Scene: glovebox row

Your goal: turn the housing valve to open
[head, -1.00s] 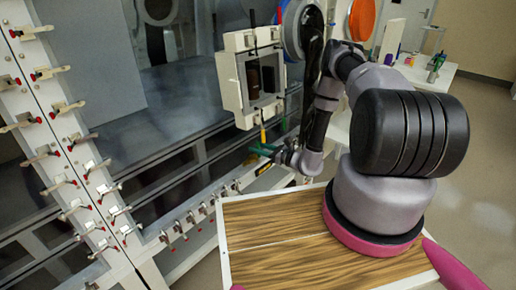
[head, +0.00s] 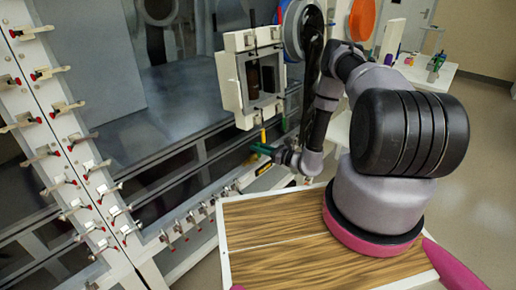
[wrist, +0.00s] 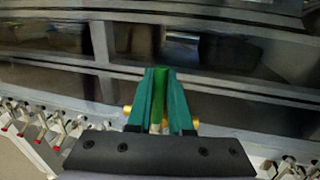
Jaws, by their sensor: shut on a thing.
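The housing is a white, windowed box (head: 231,82) mounted on the glovebox front in the head view, with dark brown contents inside. My gripper (head: 258,149) is just below it, beside a short yellow upright part (head: 263,135). In the wrist view my gripper's teal fingers (wrist: 160,78) are shut on the valve's green handle (wrist: 160,92), which stands between them. Brass-coloured ends (wrist: 127,110) show on both sides of the fingers. The rest of the valve is hidden behind the fingers and the dark gripper body, so its exact angle cannot be told.
White clamps with red tips (head: 60,108) line the glovebox frame at left and continue along its lower edge. A round port with a dark hanging glove (head: 312,75) is right of the housing. A white table (head: 425,72) stands behind my arm; open floor lies at right.

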